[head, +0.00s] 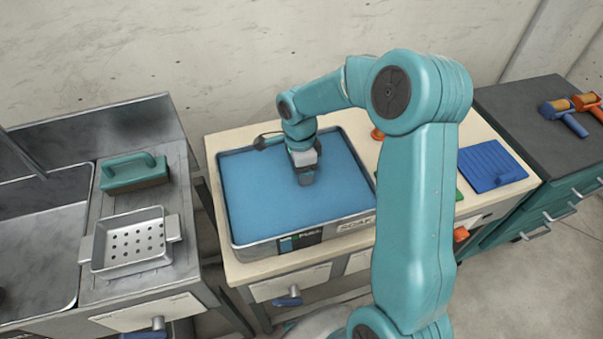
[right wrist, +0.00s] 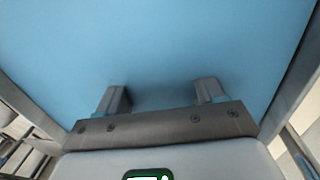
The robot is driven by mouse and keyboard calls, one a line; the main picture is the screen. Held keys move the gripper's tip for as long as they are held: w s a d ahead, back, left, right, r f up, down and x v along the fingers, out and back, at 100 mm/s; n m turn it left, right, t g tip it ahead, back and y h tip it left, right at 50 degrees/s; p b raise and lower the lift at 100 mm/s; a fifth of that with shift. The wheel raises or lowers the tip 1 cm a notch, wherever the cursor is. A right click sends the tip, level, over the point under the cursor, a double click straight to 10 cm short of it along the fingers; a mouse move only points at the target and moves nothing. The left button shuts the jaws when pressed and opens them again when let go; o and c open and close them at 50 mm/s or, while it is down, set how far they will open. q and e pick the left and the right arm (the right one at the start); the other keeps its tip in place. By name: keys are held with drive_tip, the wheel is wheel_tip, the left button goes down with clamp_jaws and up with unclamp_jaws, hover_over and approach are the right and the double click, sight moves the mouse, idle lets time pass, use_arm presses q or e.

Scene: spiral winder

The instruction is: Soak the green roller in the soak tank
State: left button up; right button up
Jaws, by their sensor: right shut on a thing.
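The soak tank (head: 262,241) is a grey metal tank full of blue liquid on the cream-topped cabinet. My right gripper (head: 306,181) points down into it near the middle, at the liquid's surface. In the right wrist view its two fingers (right wrist: 162,92) stand apart and dip into the blue, and the tank's wall (right wrist: 292,75) shows at the right. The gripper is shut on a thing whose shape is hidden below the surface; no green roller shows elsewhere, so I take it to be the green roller. My left gripper is not in view.
A perforated metal tray (head: 131,263) and a teal-handled brush (head: 135,172) lie on the bench at left, beside a sink (head: 40,235). A blue pad (head: 490,164) lies right of my arm. Blue and orange rollers (head: 566,115) lie on the dark cabinet (head: 520,101).

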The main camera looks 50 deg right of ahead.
idle(0.5)
wheel_tip(320, 180, up, 12)
drive_tip(key=p, duration=0.8)
drive_tip(key=shift+f, duration=0.15)
drive_tip(key=w+a, duration=0.3)
drive_tip(key=w, duration=0.1)
drive_tip(key=f+b, duration=0.2)
drive_tip(key=f, duration=0.2)
drive_tip(key=f+b, duration=0.6)
drive_tip(key=f, duration=0.1)
drive_tip(key=shift+s+d+f, duration=0.15)
drive_tip(key=shift+d+f, duration=0.1)
drive_tip(key=shift+f, duration=0.1)
idle(4.2)
